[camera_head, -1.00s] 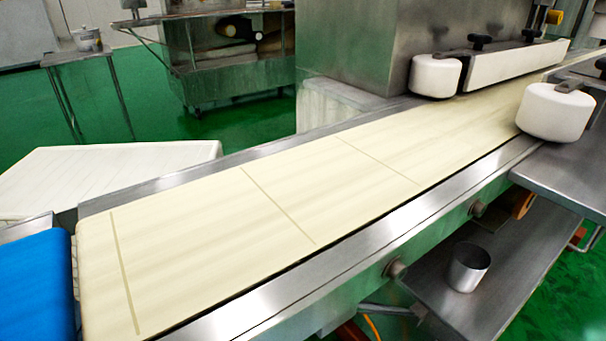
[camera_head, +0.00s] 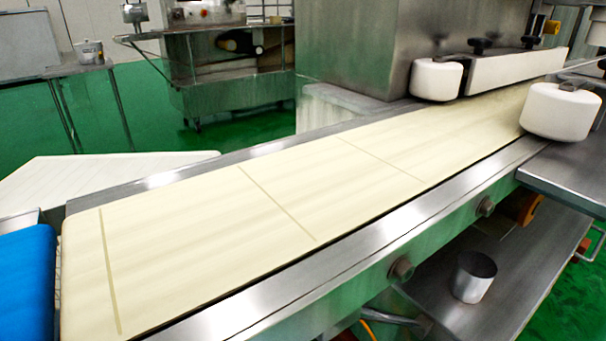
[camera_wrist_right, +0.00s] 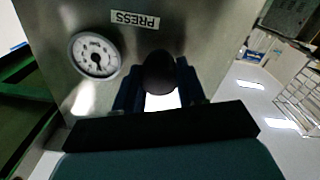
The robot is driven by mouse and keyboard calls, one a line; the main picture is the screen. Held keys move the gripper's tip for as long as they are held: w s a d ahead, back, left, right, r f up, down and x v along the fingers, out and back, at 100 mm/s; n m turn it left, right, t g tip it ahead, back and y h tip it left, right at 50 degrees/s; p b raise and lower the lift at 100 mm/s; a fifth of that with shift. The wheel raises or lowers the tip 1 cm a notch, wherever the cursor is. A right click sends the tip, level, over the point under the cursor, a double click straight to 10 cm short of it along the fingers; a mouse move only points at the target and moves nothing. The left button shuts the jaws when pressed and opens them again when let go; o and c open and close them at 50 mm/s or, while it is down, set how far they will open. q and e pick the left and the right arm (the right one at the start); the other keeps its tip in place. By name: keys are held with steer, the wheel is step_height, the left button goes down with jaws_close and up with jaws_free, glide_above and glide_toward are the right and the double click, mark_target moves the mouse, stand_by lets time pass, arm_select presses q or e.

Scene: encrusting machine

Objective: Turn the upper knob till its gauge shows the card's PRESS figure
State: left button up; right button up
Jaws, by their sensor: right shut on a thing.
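In the right wrist view a round black knob (camera_wrist_right: 160,70) stands out from a steel panel (camera_wrist_right: 195,40). My right gripper (camera_wrist_right: 160,92) is shut on the knob, with a dark finger on each side of it. A label reading PRESS (camera_wrist_right: 135,20) is on the panel above the knob. A round white gauge (camera_wrist_right: 95,55) sits left of the knob. Its dark needle shows, but its figures are too small to read. The card is not in either current view. My left gripper is not in view, and the head view shows neither gripper.
In the head view a cream conveyor belt (camera_head: 200,235) with steel side rails runs up to a steel housing (camera_head: 375,45). White rollers (camera_head: 560,110) flank its far end. A metal cup (camera_head: 473,277) stands on a lower shelf. A steel cart (camera_head: 225,75) stands behind.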

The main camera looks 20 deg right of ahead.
steer(key=shift+m, duration=1.5)
steer(key=o, duration=0.8)
steer(key=shift+a, duration=0.1)
steer(key=p+v, duration=0.2)
steer(key=v, duration=1.1)
steer(key=shift+s+a, duration=0.1)
steer(key=shift+a, duration=0.2)
